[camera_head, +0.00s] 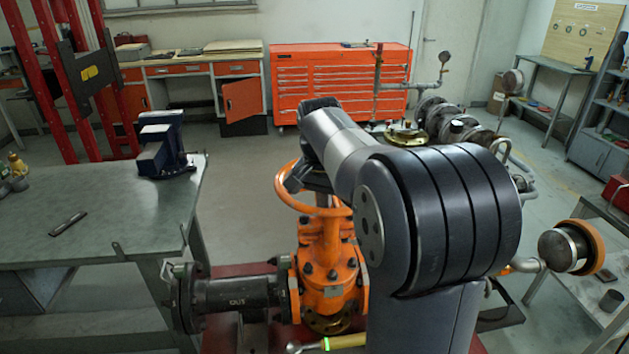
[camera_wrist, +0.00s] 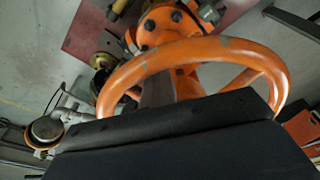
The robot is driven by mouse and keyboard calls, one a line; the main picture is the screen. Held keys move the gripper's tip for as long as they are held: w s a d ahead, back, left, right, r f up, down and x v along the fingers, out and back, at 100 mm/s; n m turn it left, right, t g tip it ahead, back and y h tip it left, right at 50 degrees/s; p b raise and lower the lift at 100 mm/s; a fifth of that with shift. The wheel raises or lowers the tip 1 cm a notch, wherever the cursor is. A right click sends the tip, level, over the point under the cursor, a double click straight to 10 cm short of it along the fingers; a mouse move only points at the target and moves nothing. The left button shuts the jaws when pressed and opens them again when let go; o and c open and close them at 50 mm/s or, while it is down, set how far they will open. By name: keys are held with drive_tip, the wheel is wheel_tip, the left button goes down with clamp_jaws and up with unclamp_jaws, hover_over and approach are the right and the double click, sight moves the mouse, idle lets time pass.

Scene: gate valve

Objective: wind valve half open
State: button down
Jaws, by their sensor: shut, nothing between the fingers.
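The orange gate valve (camera_head: 327,270) stands upright in the head view, with its orange handwheel (camera_head: 283,195) on top. The handwheel's right side is hidden behind my arm. My gripper (camera_head: 296,180) is at the wheel's far left part and is mostly hidden by my own arm. In the wrist view the wheel rim (camera_wrist: 205,47) arches above the black gripper body, with the valve body (camera_wrist: 165,22) behind it. My shut fingers (camera_wrist: 157,90) show within the wheel's opening, close to the rim. I cannot tell whether they touch the rim or a spoke.
A dark flanged pipe (camera_head: 236,293) joins the valve on the left. A workbench (camera_head: 105,225) with a blue vise (camera_head: 160,150) stands left. A yellow-handled tool (camera_head: 340,342) lies at the valve's foot. Pipework (camera_head: 435,110) runs behind my arm. Floor beyond the valve is clear.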

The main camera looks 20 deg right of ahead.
drive_tip(key=shift+s+d+r, duration=0.1)
drive_tip(key=shift+s+d, duration=0.1)
drive_tip(key=shift+d, duration=0.55)
drive_tip(key=shift+s+d, duration=0.2)
drive_tip(key=shift+d, duration=0.5)
wheel_tip(320, 180, up, 7)
drive_tip(key=p, duration=0.7)
drive_tip(key=shift+a, duration=0.15)
wheel_tip(320, 180, down, 8)
drive_tip(key=b, duration=0.7)
drive_tip(key=shift+r, duration=0.15)
drive_tip(key=shift+w+a+r, duration=0.15)
drive_tip(key=shift+w+a, duration=0.05)
drive_tip(key=shift+a, duration=0.4)
drive_tip(key=shift+w+a+r, duration=0.1)
drive_tip(key=shift+w+a, duration=0.1)
drive_tip(key=shift+a, duration=0.4)
